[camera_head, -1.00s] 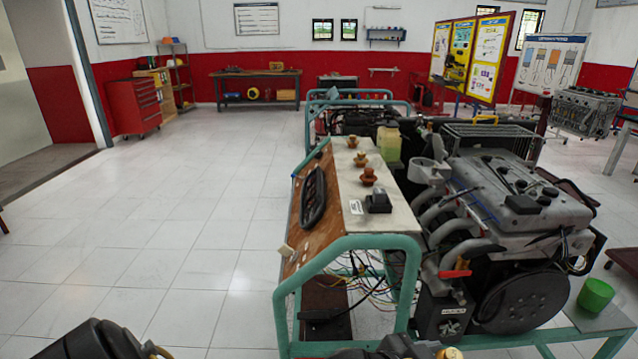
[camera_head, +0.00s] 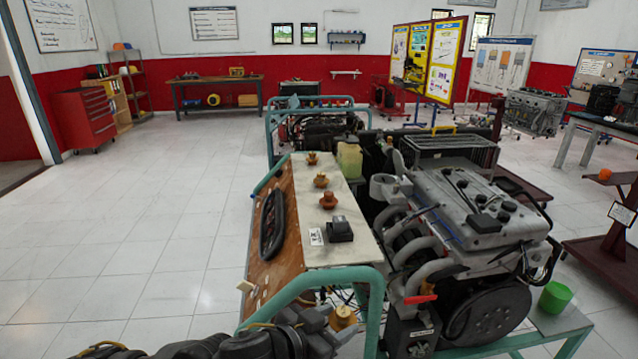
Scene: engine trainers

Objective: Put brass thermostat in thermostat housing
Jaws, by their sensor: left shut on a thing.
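My left gripper (camera_head: 328,322) comes in low at the bottom of the head view, in front of the green frame. It is shut on a brass thermostat (camera_head: 343,319), whose rounded top shows; the fingers partly hide it. My right gripper is not in view.
Three copper-coloured pieces (camera_head: 328,200) stand in a row on the pale panel top, beside a black box (camera_head: 339,229). A green frame bar (camera_head: 310,285) lies close to my gripper. A green cup (camera_head: 554,297) stands right. The floor at left is clear.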

